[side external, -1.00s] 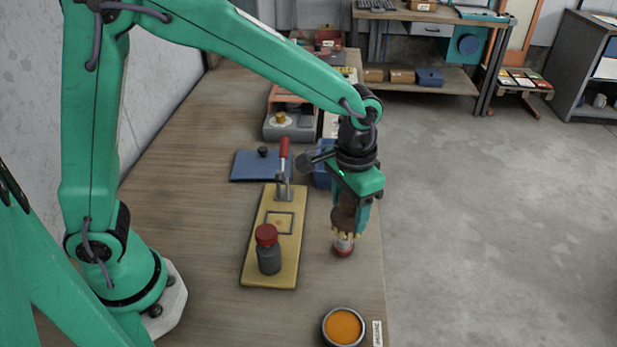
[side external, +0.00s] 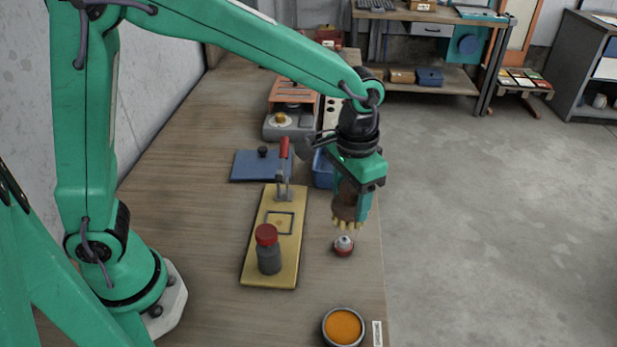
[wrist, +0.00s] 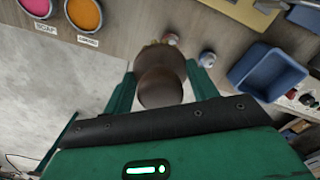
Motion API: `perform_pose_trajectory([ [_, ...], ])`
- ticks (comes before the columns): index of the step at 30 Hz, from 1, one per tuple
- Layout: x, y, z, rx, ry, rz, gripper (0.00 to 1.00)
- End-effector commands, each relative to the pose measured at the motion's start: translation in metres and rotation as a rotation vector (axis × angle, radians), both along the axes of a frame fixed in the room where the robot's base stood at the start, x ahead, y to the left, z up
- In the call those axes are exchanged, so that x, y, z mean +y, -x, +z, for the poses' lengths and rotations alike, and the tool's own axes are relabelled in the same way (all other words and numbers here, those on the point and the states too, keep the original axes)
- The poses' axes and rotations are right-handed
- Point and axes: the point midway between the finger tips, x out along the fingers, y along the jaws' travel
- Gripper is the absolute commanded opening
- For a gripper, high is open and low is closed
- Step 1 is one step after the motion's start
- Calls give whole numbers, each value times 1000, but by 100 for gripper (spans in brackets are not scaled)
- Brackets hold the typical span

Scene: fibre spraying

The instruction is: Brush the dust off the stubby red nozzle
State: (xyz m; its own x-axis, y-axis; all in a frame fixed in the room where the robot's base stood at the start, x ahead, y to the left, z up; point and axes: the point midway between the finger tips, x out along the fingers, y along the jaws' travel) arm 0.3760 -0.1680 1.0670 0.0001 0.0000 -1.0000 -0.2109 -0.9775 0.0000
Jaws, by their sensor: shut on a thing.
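The stubby red nozzle (side external: 343,246) stands on the table near its right edge, red below with a pale grey top. In the wrist view a bit of it (wrist: 172,38) shows past the brush. My gripper (side external: 354,196) is shut on a brush with a brown handle (wrist: 160,80) and yellow bristles (side external: 346,224). The bristles point down just above the nozzle, with a small gap in the side view. Whether the pale top is dust or bare surface I cannot tell.
A yellow board (side external: 285,245) carries a red-capped grey bottle (side external: 268,250) and a red-handled clamp (side external: 284,160). A bowl of orange material (side external: 343,327) stands in front. A blue bin (wrist: 268,72) and a small round pale piece (wrist: 207,58) are to the right in the wrist view.

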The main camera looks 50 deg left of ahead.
Motion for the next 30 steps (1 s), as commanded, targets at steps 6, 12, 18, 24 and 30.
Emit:
perform_pose_trajectory([
  [6, 0, 0, -3, 0, 0, 0, 40],
  [12, 0, 0, -12, 3, -2, 0, 40],
  [18, 0, 0, -26, 2, 0, 0, 40],
  [24, 0, 0, -43, 1, 0, 0, 40],
  [30, 0, 1, -58, 2, 0, 0, 40],
])
